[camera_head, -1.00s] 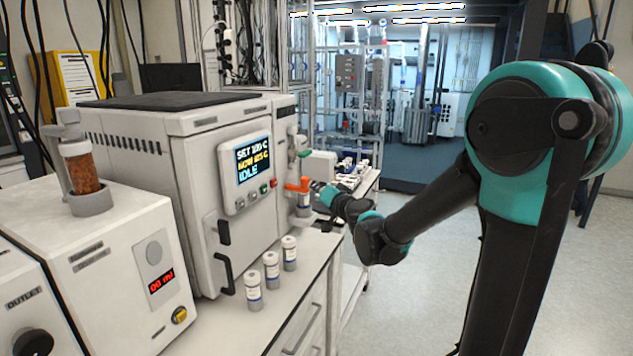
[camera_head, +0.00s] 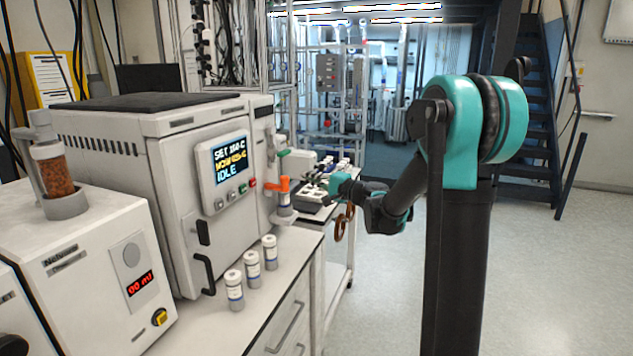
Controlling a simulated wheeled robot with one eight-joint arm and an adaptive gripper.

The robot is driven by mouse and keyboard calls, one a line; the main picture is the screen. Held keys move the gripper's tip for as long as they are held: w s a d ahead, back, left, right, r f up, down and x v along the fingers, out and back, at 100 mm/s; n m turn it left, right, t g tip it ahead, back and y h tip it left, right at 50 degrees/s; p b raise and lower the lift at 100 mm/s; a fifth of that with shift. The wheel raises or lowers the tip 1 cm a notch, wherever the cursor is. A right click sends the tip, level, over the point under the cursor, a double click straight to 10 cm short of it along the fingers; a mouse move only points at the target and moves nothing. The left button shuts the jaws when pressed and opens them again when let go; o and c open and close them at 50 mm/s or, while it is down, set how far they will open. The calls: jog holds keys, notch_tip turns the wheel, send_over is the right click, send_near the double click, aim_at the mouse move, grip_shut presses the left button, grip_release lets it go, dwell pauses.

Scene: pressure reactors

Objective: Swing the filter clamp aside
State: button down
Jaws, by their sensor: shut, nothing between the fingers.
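A filter cartridge of brown granules (camera_head: 54,176) stands upright in a grey cup on the white machine at the left. A grey clamp-like arm (camera_head: 40,126) reaches over its top from a post behind it; I take this for the filter clamp. My gripper (camera_head: 316,197) is far to the right of it, past the reactor's front corner, beside the orange handle (camera_head: 276,185). The gripper is small and dark against the bench behind, shut, with nothing seen held. Its gap to the orange handle is hard to judge.
The reactor cabinet (camera_head: 165,135) stands between the filter and my gripper. Three white-capped vials (camera_head: 252,269) stand along the counter's front. Brown rings (camera_head: 343,222) hang below my gripper. The floor (camera_head: 385,290) at the right is clear.

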jog(key=shift+s+a, duration=0.2)
jog(key=shift+a, duration=0.6)
jog(key=shift+s+a, duration=0.15)
jog(key=shift+a, duration=0.6)
jog(key=shift+s+a, duration=0.2)
jog(key=shift+a, duration=0.6)
jog(key=shift+s+a, duration=0.15)
jog(key=shift+s, duration=0.45)
jog(key=shift+s+a, duration=0.15)
jog(key=shift+s, duration=0.4)
jog(key=shift+w, duration=0.1)
